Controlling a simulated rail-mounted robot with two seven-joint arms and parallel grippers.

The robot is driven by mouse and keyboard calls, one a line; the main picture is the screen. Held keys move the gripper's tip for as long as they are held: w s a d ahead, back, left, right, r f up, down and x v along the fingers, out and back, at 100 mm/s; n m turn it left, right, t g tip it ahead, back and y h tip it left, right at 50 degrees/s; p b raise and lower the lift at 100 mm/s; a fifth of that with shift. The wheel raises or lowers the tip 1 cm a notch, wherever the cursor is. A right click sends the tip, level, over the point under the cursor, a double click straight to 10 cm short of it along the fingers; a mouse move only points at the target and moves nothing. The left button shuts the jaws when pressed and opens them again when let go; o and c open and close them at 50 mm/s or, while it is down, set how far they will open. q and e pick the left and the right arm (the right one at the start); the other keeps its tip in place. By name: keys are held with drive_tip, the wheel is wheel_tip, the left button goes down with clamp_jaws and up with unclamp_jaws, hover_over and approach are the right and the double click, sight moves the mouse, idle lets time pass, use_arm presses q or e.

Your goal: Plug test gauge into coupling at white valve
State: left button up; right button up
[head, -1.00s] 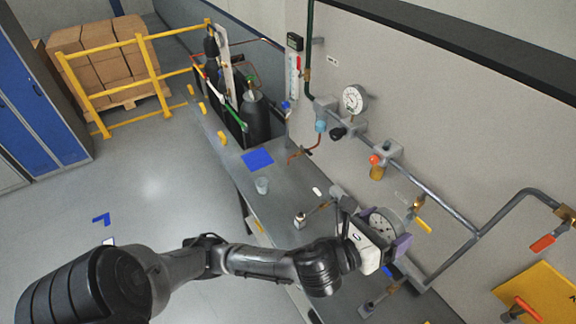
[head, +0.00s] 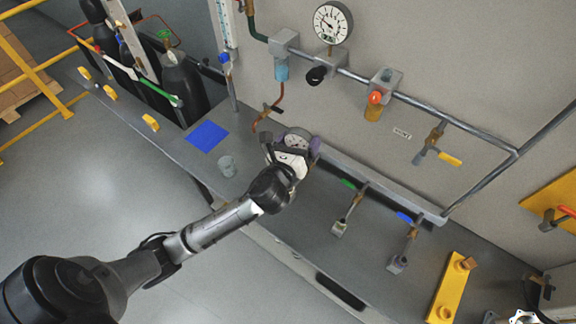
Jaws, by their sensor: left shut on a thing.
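My left gripper (head: 298,146) is shut on the round test gauge (head: 295,137), with a purple pad showing at the gauge's side. It holds the gauge over the back of the bench, its white dial partly visible. The white-marked valve and its coupling are not visible now; my gripper and forearm cover that part of the bench. To the right, a green-marked valve (head: 347,184) leads to a coupling (head: 339,228), and a blue-marked valve (head: 404,217) leads to another coupling (head: 397,264). The gauge's lower end is hidden. My right gripper is not in view.
A clear cup (head: 227,166) and a blue sheet (head: 207,135) are on the bench left of my gripper. A wall gauge (head: 332,22) and pipework with an orange-knobbed valve (head: 375,98) are above. A yellow bar (head: 451,288) lies at the right.

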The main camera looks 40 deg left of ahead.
use_arm(q)
drive_tip(key=a+f+y+b, duration=0.1)
drive_tip(key=a+f+b, duration=0.2)
drive_tip(key=f, duration=0.6)
drive_tip(key=shift+w+a+n+g, duration=0.2)
drive_tip(key=shift+a+n+g, duration=0.1)
drive_tip(key=shift+a+n, duration=0.1)
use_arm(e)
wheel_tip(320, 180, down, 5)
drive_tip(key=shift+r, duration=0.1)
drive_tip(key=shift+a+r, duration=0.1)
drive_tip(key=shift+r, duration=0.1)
use_arm(q)
wheel_tip(320, 180, down, 6)
drive_tip(key=b, duration=0.3)
drive_tip(key=shift+b, duration=0.35)
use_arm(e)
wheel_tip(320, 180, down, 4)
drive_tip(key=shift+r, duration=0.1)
